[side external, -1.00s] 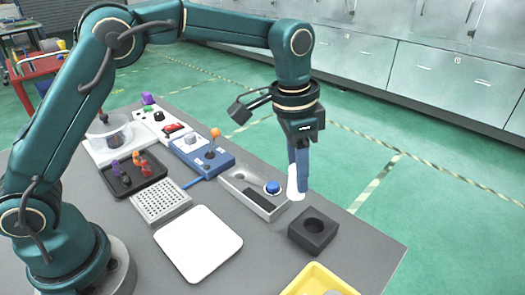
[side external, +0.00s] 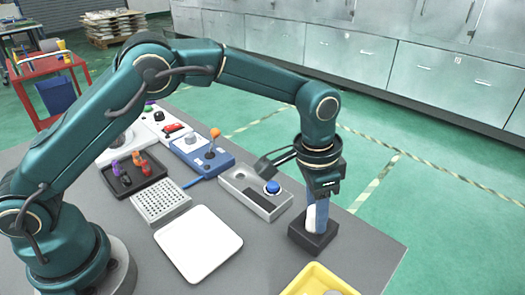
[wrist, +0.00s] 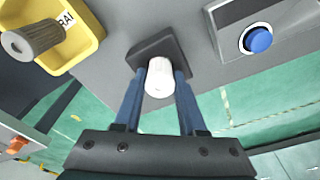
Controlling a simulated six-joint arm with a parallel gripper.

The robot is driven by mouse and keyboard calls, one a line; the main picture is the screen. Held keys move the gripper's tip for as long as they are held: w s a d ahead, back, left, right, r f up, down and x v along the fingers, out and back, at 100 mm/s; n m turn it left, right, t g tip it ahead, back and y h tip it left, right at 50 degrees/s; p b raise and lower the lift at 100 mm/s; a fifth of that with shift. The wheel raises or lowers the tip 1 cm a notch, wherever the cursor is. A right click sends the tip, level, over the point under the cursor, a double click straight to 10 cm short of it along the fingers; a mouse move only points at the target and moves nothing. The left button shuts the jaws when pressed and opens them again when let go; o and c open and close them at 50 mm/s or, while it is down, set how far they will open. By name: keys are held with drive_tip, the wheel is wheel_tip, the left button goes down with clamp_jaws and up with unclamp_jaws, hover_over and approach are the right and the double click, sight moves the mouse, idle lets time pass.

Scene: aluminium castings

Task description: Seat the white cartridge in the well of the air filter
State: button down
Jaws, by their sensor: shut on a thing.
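The white cartridge (wrist: 159,78) is between the two blue fingers of my gripper (wrist: 158,88), which is shut on it. In the side view the cartridge (side external: 310,214) looks upright, partly hidden by a finger of my gripper (side external: 316,218). The air filter is a dark square block (side external: 302,238) near the table's right edge, and it also shows in the wrist view (wrist: 178,46). The cartridge and fingertips are over the middle of the block. They hide its round well, so I cannot tell how far the cartridge's lower end is inside.
A grey box with a blue button (side external: 272,187) stands just left of the block. A yellow tray (side external: 318,278), holding a grey cylinder (wrist: 32,40), is in front. A white plate (side external: 198,243) lies further left. Bare grey table surrounds the block.

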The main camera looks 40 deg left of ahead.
sight(310, 212)
drive_tip(key=shift+f, duration=0.2)
drive_tip(key=shift+c, duration=2.4)
unclamp_jaws()
drive_tip(key=shift+r, duration=0.1)
drive_tip(key=s+a+r+n, duration=0.1)
drive_tip(key=s+a+r, duration=0.1)
drive_tip(key=r, duration=0.6)
drive_tip(key=s+a+r, duration=0.1)
drive_tip(key=a+r, duration=0.2)
drive_tip(key=r, duration=0.5)
drive_tip(key=s+a+f+n+t, duration=0.2)
drive_tip(key=s+a, duration=0.3)
drive_tip(key=s, duration=0.3)
drive_tip(key=s+a+f+n+t, duration=0.2)
drive_tip(key=s+a+n, duration=0.1)
drive_tip(key=s+a, duration=0.2)
drive_tip(key=shift+s+a+n+y, duration=0.25)
drive_tip(key=shift+s+n+y, duration=0.15)
drive_tip(key=shift+s, duration=0.95)
